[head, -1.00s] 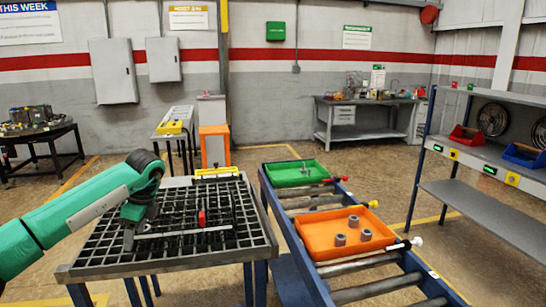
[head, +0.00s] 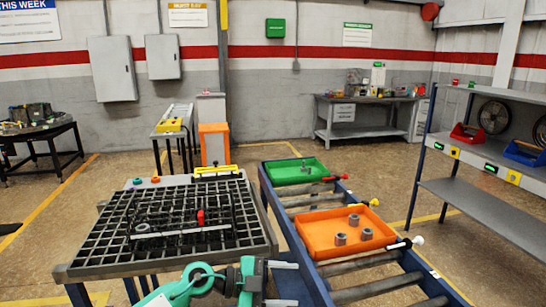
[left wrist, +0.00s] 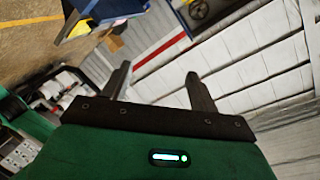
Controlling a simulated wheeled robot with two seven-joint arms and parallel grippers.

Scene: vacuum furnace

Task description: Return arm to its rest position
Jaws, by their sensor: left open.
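My left gripper (head: 284,284) is low in the head view, just in front of the grate table (head: 100,266). Its green arm comes in from the bottom edge, and its two grey fingers point right, spread apart with nothing between them. The left wrist view also shows the fingers apart and empty (left wrist: 157,80). A small grey part (head: 141,228) sits on the left of the grate, clear of the gripper. A red piece (head: 201,217) stands near the grate's middle. My right gripper is not in view.
The roller conveyor (head: 315,277) stands close right of the gripper. It carries an orange tray (head: 325,246) with several grey cylinders and a green tray (head: 289,181). A shelf rack (head: 480,207) stands at the right. Floor is open between conveyor and rack.

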